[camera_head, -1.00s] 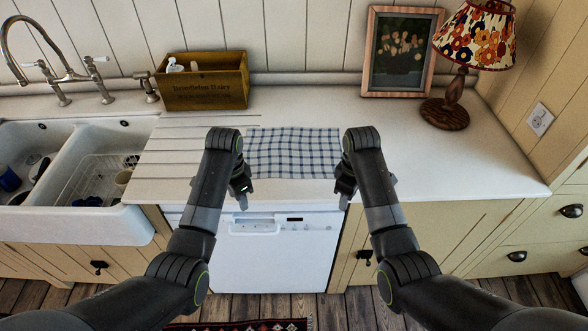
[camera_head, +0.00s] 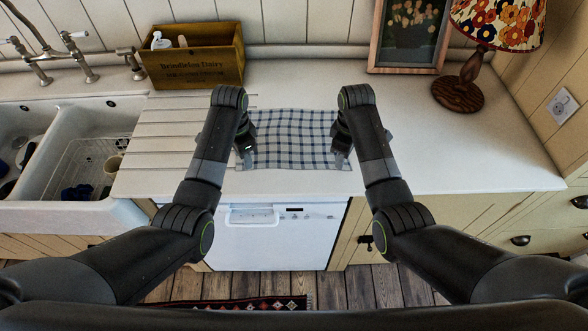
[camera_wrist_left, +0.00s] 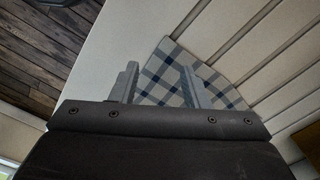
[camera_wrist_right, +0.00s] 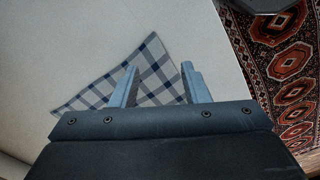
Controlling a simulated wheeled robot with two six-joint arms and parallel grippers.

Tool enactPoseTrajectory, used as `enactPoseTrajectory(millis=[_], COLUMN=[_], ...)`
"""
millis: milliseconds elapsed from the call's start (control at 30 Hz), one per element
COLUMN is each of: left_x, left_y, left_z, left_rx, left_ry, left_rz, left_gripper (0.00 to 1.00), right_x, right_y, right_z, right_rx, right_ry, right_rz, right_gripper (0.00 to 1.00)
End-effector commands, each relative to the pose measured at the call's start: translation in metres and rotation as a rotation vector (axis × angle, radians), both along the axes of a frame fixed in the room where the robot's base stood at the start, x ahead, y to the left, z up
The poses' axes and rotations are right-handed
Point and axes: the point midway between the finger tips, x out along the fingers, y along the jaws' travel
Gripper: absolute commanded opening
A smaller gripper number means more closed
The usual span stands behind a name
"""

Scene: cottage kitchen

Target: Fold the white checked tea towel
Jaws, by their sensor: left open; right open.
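The white and dark blue checked tea towel (camera_head: 293,140) lies spread flat on the white counter, just above the dishwasher. My left gripper (camera_head: 246,160) is at the towel's left front corner, and my right gripper (camera_head: 338,160) is at its right front corner. In the left wrist view, the open left fingers (camera_wrist_left: 160,84) stand around part of the checked towel (camera_wrist_left: 165,72). In the right wrist view, the open right fingers (camera_wrist_right: 158,84) point at a towel corner (camera_wrist_right: 150,62). Neither gripper holds cloth. Whether the fingertips touch the towel cannot be told.
A wooden box (camera_head: 193,58) with bottles stands behind at the left, beside the sink (camera_head: 85,160). A framed picture (camera_head: 407,36) and a lamp (camera_head: 462,94) stand at the back right. The counter (camera_head: 440,150) right of the towel is clear.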

Motion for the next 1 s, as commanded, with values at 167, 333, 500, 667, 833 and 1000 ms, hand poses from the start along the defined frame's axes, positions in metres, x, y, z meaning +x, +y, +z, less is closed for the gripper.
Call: enactPoseTrajectory(millis=[167,333,500,667,833,1000], left_x=[0.0,0.0,0.0,0.0,0.0,0.0], left_y=[0.0,0.0,0.0,0.0,0.0,0.0], left_z=[-0.02,-0.026,-0.027,-0.029,-0.029,-0.03], left_rx=[0.0,0.001,0.0,0.001,0.001,0.0], left_ry=[0.0,-0.001,-0.001,-0.001,-0.001,0.0], left_rz=[0.0,0.0,0.0,0.0,0.0,0.0], left_gripper=[0.42,0.42,0.42,0.42,0.42,0.39], right_x=[0.0,0.0,0.0,0.0,0.0,0.0], right_y=[0.0,0.0,0.0,0.0,0.0,0.0], right_z=[-0.02,-0.026,-0.027,-0.029,-0.029,-0.031], right_rx=[-0.001,0.0,0.0,0.0,0.0,0.0], right_ry=[0.0,-0.001,-0.001,-0.001,-0.001,-0.001], right_rz=[0.0,0.0,0.0,0.0,0.0,0.0], right_gripper=[0.42,0.42,0.42,0.42,0.42,0.38])
